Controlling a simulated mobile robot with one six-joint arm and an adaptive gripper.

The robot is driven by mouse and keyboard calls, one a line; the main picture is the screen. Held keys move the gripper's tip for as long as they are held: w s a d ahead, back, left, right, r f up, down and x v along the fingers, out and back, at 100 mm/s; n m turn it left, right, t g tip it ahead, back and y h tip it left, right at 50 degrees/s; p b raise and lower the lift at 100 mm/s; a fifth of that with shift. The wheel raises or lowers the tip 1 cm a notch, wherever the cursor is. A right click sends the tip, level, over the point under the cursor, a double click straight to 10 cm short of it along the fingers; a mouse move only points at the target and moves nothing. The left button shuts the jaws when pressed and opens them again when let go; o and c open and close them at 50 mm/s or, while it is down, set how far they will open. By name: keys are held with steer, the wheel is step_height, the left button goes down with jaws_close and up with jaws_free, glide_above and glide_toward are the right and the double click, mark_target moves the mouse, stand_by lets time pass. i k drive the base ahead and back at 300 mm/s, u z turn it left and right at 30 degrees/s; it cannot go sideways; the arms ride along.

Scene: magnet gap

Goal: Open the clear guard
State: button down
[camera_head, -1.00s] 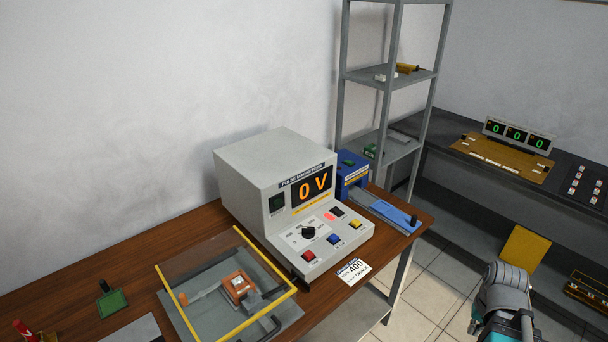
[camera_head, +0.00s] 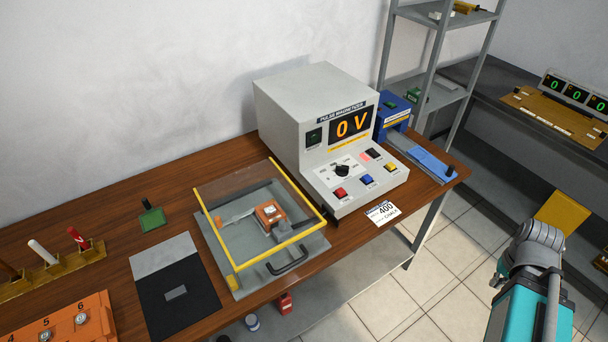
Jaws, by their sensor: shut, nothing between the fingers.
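The clear guard (camera_head: 281,256) is a see-through cover with yellow edges on the wooden bench, left of the pulse magnetizer (camera_head: 290,108). It appears to be down over a grey base plate (camera_head: 240,285). An orange-brown block (camera_head: 268,214) and grey metal parts show through it. A black bar handle (camera_head: 289,262) is at the guard's front. The magnetizer display reads 0 V. Part of my arm, grey and teal, shows at the lower right, away from the guard over the floor. My gripper is not in view.
Left of the guard lie a black mat (camera_head: 178,300), a green tool (camera_head: 152,217), a rack with coloured pens (camera_head: 60,265) and an orange numbered box (camera_head: 70,322). A white card (camera_head: 382,213) lies by the bench's front edge.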

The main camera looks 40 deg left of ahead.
mark_target(237, 269)
steer(key=u, duration=1.5)
steer(key=k, duration=0.65)
steer(key=u, duration=0.3)
steer(key=i, duration=0.5)
